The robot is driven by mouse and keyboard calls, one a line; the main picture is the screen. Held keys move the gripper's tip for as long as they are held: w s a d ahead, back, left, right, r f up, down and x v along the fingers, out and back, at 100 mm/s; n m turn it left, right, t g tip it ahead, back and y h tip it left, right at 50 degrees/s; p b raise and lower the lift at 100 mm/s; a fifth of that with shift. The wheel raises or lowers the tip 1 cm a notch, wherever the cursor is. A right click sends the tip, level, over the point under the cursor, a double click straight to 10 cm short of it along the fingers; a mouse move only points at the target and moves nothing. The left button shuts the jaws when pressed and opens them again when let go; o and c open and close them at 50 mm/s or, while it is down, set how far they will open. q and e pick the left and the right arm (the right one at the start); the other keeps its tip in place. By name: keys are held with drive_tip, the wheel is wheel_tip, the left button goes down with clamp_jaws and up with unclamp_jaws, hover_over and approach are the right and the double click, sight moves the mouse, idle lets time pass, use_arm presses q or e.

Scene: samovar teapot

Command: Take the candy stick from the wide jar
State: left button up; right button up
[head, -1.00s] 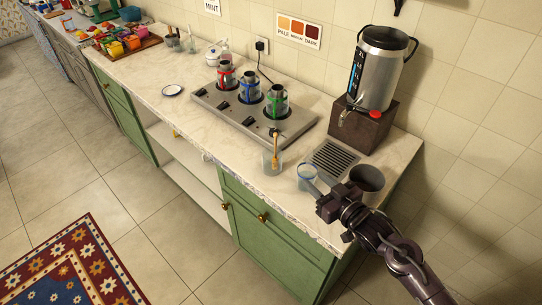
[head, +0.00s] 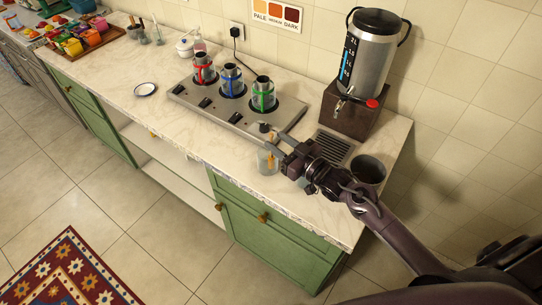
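The clear wide jar (head: 264,165) stands on the counter in front of the stove, with an amber candy stick (head: 271,161) leaning inside it. My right gripper (head: 268,142) is above the jar's rim at the stick's upper end. Its fingers look apart, one on the far side and one on the near side; the stick's top is partly hidden by them. I cannot tell whether they touch it. My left gripper is not in view.
The stove (head: 240,105) with red, blue and green banded pots is just behind. A dark cup (head: 369,169) and a drip grille (head: 334,146) lie right, below the samovar (head: 369,55). Counter left of the jar (head: 190,130) is clear.

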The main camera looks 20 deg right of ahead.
sight(271, 135)
drive_tip(key=x, duration=0.3)
drive_tip(key=shift+w+p, duration=0.15)
drive_tip(key=shift+p, duration=0.15)
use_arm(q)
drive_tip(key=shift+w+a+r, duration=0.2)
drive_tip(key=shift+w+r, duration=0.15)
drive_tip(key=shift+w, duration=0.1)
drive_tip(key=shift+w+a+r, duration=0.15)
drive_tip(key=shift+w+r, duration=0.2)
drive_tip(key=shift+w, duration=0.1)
use_arm(e)
clamp_jaws()
